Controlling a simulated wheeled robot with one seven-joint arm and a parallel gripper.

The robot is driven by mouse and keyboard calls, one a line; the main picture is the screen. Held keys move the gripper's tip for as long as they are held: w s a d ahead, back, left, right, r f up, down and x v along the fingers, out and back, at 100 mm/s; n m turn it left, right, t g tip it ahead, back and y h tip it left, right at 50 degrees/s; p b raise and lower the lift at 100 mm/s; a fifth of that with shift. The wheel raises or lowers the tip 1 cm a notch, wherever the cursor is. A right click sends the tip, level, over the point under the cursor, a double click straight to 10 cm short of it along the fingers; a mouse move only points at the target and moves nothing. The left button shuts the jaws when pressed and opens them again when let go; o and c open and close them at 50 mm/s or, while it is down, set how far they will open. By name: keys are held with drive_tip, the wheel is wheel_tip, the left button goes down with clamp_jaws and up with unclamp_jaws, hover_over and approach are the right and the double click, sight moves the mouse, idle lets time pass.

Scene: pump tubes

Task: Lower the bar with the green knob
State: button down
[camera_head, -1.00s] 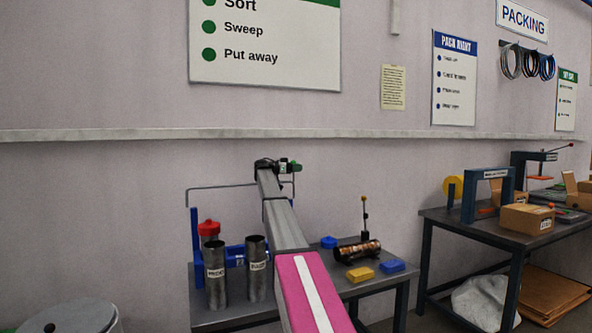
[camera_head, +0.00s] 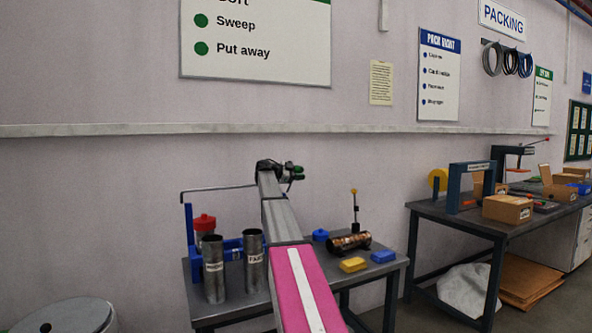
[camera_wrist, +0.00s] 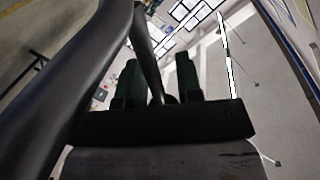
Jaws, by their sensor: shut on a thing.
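A thin grey bar (camera_head: 218,188) runs above the blue frame (camera_head: 189,230) on the left table, from the frame's left post to my gripper (camera_head: 297,172). It lies nearly level, a little above the post. My gripper is at the far end of my outstretched arm, at the bar's right part. In the wrist view the bar (camera_wrist: 148,60) bends and passes between the two dark green fingers (camera_wrist: 158,82), which are shut on it. I cannot make out a separate green knob; the fingers may hide it.
Two labelled metal cylinders (camera_head: 255,262) and a red-topped container (camera_head: 204,224) stand by the frame. A coil device with a yellow-tipped lever (camera_head: 355,208), a yellow block (camera_head: 353,265) and blue blocks (camera_head: 383,256) lie to the right. A second table (camera_head: 480,225) holds boxes.

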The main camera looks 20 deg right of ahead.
drive_tip(key=s+f+m+t, duration=0.2)
drive_tip(key=s+f+m, duration=0.2)
drive_tip(key=f+m, duration=0.4)
drive_tip(key=shift+s+f+t+y, duration=0.3)
drive_tip(key=shift+s+f, duration=0.1)
drive_tip(key=shift+f, duration=1.45)
drive_tip(key=c, duration=0.8)
unclamp_jaws()
drive_tip(key=a, duration=0.3)
drive_tip(key=a+r, duration=0.1)
drive_tip(key=a, duration=0.3)
drive_tip(key=a+r, duration=0.1)
drive_tip(key=a, duration=0.2)
drive_tip(key=shift+s+a+r, duration=0.1)
drive_tip(key=shift+s+a, duration=0.15)
drive_tip(key=shift+s, duration=0.05)
